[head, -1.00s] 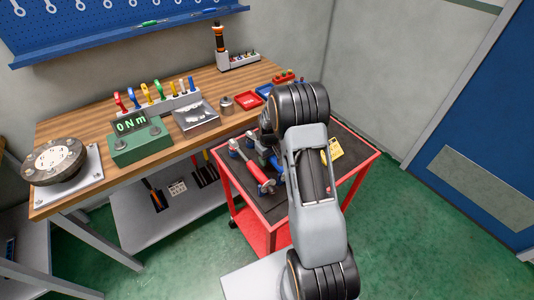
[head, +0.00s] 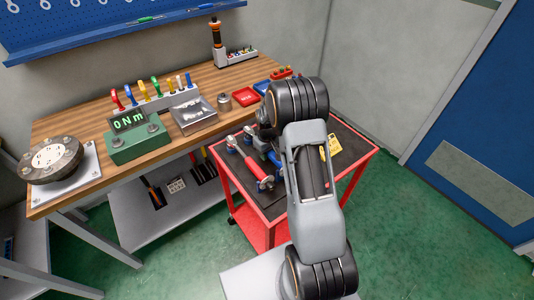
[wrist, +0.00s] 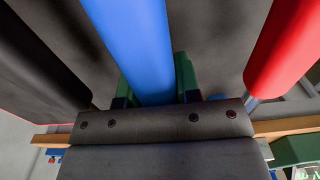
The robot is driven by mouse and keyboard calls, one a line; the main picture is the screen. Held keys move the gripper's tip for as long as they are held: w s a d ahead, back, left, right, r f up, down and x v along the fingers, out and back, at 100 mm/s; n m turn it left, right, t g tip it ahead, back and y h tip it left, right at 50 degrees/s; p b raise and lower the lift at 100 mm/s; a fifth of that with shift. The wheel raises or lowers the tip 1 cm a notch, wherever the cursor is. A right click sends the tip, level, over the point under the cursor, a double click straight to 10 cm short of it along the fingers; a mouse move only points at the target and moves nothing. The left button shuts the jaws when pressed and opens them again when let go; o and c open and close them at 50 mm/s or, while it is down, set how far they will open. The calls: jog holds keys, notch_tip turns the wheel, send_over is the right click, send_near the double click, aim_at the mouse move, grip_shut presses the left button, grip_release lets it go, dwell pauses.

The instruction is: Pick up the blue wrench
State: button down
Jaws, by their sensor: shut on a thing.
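The blue wrench shows in the wrist view as a thick blue handle (wrist: 133,45) running away from the camera. My gripper (wrist: 157,84) has its green fingers on either side of this handle and is shut on it. The wrench's ends are out of that view. In the head view my own arm hides the gripper and most of the blue wrench, over the dark top of the red cart (head: 262,200). I cannot tell whether the wrench is lifted off the cart.
A red-handled wrench (head: 254,164) lies just beside it on the cart; its handle is close on the right in the wrist view (wrist: 285,45). A black shape (wrist: 35,65) is on the left there. A yellow tag (head: 334,145) lies on the cart. The wooden workbench (head: 75,125) stands left.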

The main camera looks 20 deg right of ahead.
jog(key=shift+r, duration=0.5)
jog(key=s+a+r+b, duration=0.3)
jog(key=s+a+r, duration=0.6)
jog(key=s+r, duration=0.1)
jog(key=shift+s+a+r, duration=0.15)
jog(key=shift+a+r, duration=0.1)
jog(key=shift+r, duration=0.5)
jog(key=shift+d, duration=0.1)
